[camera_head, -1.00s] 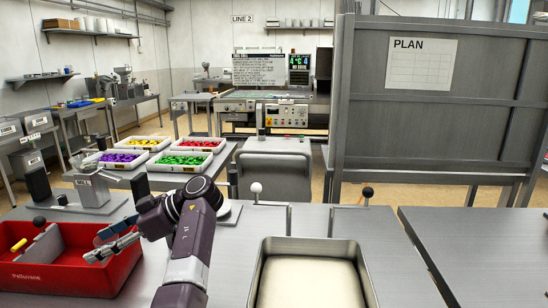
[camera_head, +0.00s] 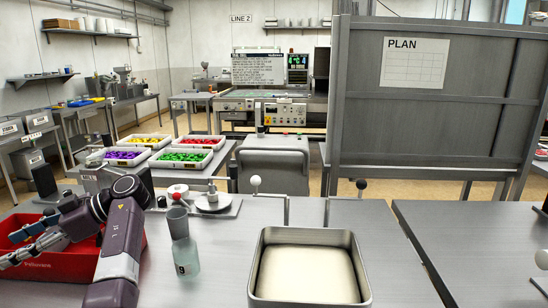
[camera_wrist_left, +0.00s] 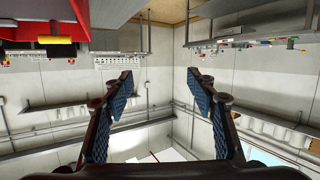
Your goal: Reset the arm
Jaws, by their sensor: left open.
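My left arm comes in from the lower left of the head view. Its gripper (camera_head: 22,250) is at the left edge, over the red bin (camera_head: 72,268). In the left wrist view the two blue-padded fingers of this gripper (camera_wrist_left: 162,82) stand wide apart with nothing between them. That view looks across the room and appears upside down, with the red bin (camera_wrist_left: 60,12) at its upper left. Part of the bin is hidden behind my arm in the head view. My right gripper is not seen.
A steel tray (camera_head: 358,285) with a pale filling lies in front. Upright rods with a white knob (camera_head: 256,181) and a dark knob (camera_head: 361,184) stand behind it.

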